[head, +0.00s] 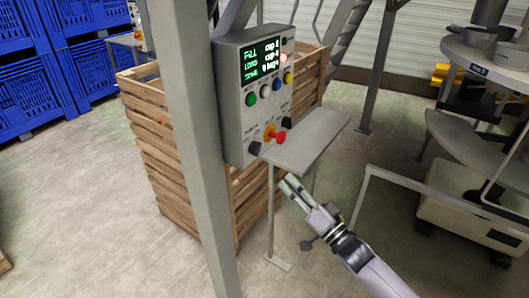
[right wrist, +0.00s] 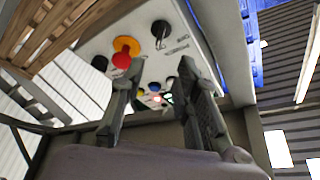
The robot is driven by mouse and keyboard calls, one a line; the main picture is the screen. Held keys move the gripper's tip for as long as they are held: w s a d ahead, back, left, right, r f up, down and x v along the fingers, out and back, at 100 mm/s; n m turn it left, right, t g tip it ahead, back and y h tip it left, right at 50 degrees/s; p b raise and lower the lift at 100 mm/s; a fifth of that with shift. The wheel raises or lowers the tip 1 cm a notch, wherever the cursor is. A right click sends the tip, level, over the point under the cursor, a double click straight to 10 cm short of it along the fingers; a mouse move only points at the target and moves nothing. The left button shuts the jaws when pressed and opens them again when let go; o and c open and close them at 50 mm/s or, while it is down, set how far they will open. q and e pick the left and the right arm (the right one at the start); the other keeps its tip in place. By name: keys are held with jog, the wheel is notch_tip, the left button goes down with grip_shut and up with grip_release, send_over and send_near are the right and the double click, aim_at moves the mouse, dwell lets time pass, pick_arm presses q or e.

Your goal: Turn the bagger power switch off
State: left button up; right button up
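The grey bagger control box (head: 232,112) is fixed beside a post in the head view. Its lower face carries a black knob (head: 255,148) at the left, a red emergency knob (head: 277,137) on yellow, and another black knob (head: 286,122) at the right. Labels are too small to read surely, so I cannot tell which knob is the power switch. In the right wrist view, a black knob (right wrist: 160,31) and the red knob (right wrist: 121,60) show beyond the fingers. My right gripper (head: 288,184) is open and empty, below and in front of the box, apart from it. My left gripper is out of view.
A grey shelf (head: 310,140) juts out beside the box, above my right gripper. A lit screen (head: 262,58) and coloured buttons sit higher on the box. A wooden crate (head: 175,170) stands behind; blue crates (head: 90,20) are stacked at back left. A rail stands at right.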

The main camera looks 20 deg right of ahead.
aim_at(260, 150)
jog(key=p+x, duration=0.2)
jog(key=x, duration=1)
jog(key=shift+w, duration=0.3)
jog(key=shift+c, duration=0.5)
grip_shut()
